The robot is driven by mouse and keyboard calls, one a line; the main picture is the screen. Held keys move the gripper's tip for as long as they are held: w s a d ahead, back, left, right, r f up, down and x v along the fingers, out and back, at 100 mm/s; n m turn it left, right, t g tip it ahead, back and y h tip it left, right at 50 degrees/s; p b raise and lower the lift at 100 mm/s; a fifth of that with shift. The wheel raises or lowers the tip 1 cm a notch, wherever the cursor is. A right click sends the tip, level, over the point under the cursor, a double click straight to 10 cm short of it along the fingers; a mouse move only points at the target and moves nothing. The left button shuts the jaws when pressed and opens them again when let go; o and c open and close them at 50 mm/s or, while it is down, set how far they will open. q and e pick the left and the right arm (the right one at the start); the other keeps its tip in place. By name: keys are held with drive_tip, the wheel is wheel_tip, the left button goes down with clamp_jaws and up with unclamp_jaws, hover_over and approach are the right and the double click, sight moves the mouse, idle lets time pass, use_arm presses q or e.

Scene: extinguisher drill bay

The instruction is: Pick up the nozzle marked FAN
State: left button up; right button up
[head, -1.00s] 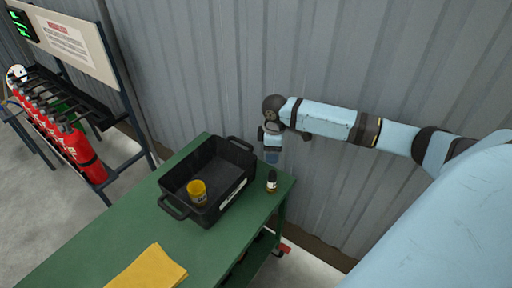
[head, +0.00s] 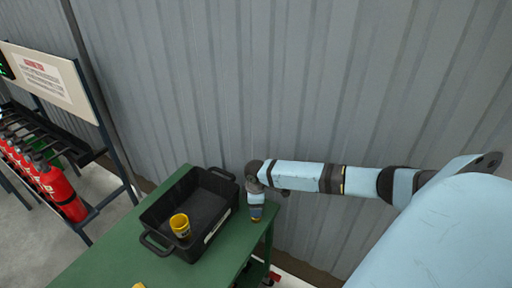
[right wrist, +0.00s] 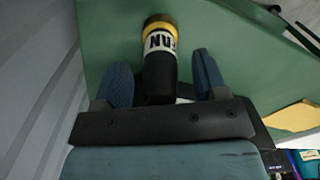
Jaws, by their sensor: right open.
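The nozzle (right wrist: 160,78) is black with a yellow end and a white label band; its letters, turned over in the right wrist view, look like FAN. It stands on the green bench (head: 105,254), right of the black bin. In the head view only its yellow base (head: 255,220) shows below my right gripper (head: 256,208). In the right wrist view my right gripper (right wrist: 159,82) is open, with one finger on each side of the nozzle and visible gaps. My left gripper is not in view.
The black bin (head: 158,239) holds a yellow-topped cup-like piece (head: 180,226). A yellow cloth or sheet (right wrist: 292,117) lies on the bench. The corrugated wall (head: 300,90) is close behind.

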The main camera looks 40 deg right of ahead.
drive_tip(key=shift+f, duration=0.35)
drive_tip(key=c, duration=1.2)
drive_tip(key=shift+o, duration=0.2)
drive_tip(key=shift+r, duration=0.1)
